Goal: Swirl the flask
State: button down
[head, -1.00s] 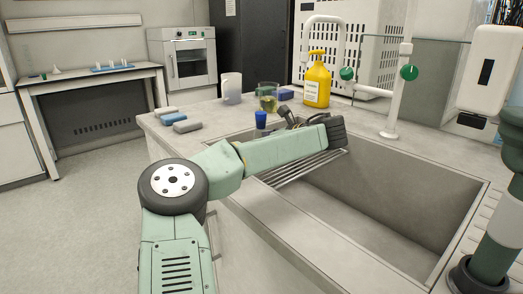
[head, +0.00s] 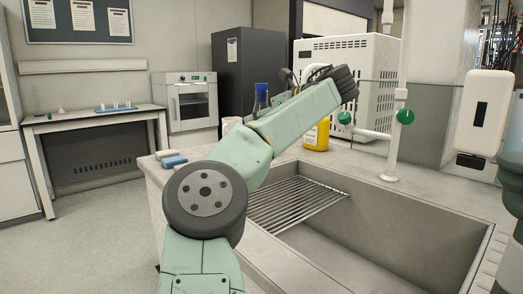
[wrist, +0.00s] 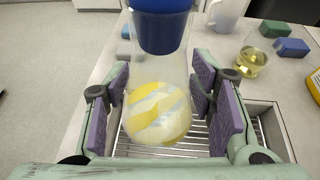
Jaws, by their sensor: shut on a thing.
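The flask is clear glass with a blue cap (head: 261,88). In the wrist view the flask (wrist: 158,110) holds unevenly mixed yellow and pale whitish-blue liquid in its round bottom. My gripper (wrist: 163,88) is shut on the flask, with purple-padded fingers on both sides of it. The flask is held up above the sink's wire rack (head: 297,203). In the head view my arm hides the gripper and most of the flask.
A beaker with yellow liquid (wrist: 252,62), a white jug (wrist: 227,14) and green and blue blocks (wrist: 291,47) stand on the counter. The yellow bottle (head: 316,136) and white tap (head: 391,130) are behind the sink. The basin (head: 390,225) is empty.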

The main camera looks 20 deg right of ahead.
aim_at(262, 86)
notch_tip(262, 86, up, 8)
jog(key=shift+f+p, duration=0.1)
jog(key=shift+p, duration=1.1)
notch_tip(262, 86, up, 5)
jog(key=p, duration=0.5)
jog(key=shift+r, duration=0.2)
jog(key=shift+f, duration=0.1)
